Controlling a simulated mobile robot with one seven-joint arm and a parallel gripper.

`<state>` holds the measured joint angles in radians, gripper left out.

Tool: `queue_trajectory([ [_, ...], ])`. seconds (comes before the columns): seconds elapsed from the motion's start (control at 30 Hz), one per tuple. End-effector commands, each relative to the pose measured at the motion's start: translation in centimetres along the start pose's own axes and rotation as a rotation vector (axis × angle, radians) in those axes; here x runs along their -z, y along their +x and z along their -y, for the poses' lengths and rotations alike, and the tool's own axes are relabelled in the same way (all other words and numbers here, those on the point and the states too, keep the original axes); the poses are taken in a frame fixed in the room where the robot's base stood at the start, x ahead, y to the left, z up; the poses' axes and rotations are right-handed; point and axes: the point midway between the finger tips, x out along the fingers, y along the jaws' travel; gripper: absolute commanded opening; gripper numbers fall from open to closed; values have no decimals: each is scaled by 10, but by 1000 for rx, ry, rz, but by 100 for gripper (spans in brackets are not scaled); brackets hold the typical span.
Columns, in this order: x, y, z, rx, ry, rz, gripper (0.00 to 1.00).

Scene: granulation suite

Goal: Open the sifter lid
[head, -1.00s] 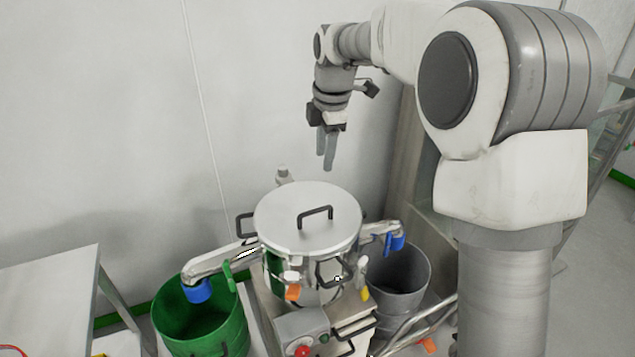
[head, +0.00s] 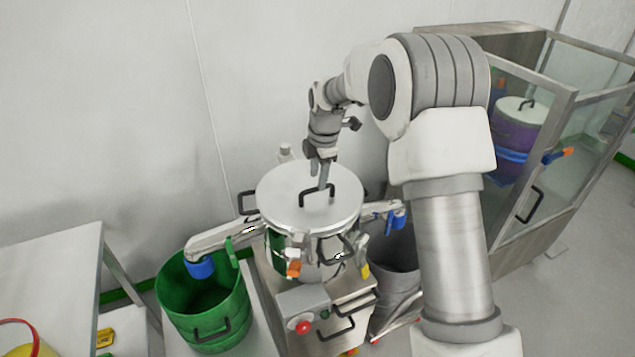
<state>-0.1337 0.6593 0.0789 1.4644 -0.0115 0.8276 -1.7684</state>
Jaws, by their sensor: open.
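The sifter (head: 305,255) stands in the middle of the head view. Its round metal lid (head: 283,208) lies flat on top and looks closed. A black bar handle (head: 303,196) stands up from the middle of the lid. My gripper (head: 318,182) points down from above, with its grey fingers just at or behind the handle. The fingers overlap the handle in the picture, so I cannot tell whether they touch or straddle it. The gripper is open and holds nothing that I can see.
A green bin (head: 205,305) stands below the left spout and a grey bin (head: 393,285) at the right. A control box with a red button (head: 303,327) is at the front. A table (head: 50,270) is at left, a glazed enclosure (head: 530,150) at right.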

Motion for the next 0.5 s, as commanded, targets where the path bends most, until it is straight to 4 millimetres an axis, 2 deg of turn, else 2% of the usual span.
queue_trajectory([
  [0.1, 0, 18, 0, 2, 0, 0, 47],
  [0.2, 0, 26, 0, 0, 0, 0, 47],
  [0.5, 0, 31, 0, -1, 1, 0, 47],
])
